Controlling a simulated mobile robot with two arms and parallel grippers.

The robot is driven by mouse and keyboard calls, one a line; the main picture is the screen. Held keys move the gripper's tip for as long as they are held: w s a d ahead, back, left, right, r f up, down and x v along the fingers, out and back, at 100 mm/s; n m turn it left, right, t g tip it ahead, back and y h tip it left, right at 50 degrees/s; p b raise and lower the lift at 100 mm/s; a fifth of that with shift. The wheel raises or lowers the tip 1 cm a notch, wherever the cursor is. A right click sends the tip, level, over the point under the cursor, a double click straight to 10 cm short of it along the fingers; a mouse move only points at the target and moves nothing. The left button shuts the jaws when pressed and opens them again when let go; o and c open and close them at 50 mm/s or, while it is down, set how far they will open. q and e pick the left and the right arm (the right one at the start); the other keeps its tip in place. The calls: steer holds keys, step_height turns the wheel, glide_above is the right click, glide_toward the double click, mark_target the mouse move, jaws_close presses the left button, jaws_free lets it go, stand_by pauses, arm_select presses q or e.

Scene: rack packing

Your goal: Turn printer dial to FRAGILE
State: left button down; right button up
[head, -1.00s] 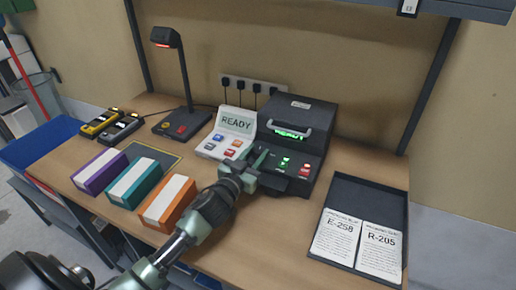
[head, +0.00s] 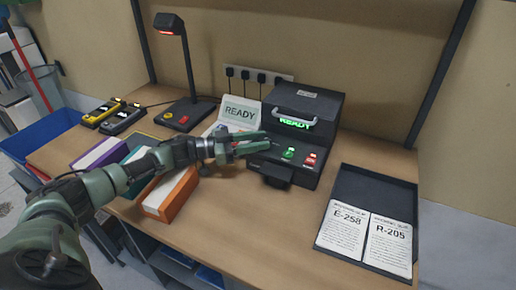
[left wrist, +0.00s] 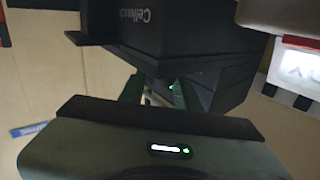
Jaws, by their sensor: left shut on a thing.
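The dark printer (head: 308,108) stands at the back middle of the bench, with a green READY display (head: 295,123) and green and red buttons on its front panel. My left gripper (head: 267,142) reaches in from the left to the left part of this panel, with its fingers on either side of a small thing there. That thing is most likely the dial; the fingers hide it, and I cannot read its setting. In the left wrist view the dark printer body (left wrist: 190,45) is close ahead, with a small green light beyond the fingers. My right gripper is not in view.
A white console (head: 240,112) reading READY stands left of the printer, partly behind my gripper. Orange (head: 172,196), teal and purple boxes lie at left, partly behind my arm. A scanner lamp (head: 190,110) stands behind. A dark tray (head: 372,190) with two cards is at right.

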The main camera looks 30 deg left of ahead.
mark_target(258, 140)
arm_select(q)
steer(key=shift+a+m+g+h+b, duration=0.1)
steer(key=shift+m+g+h+b, duration=0.4)
steer(key=shift+g, duration=0.1)
steer(key=c, duration=1)
jaws_free()
steer(key=shift+w, duration=0.1)
step_height(258, 140, up, 20)
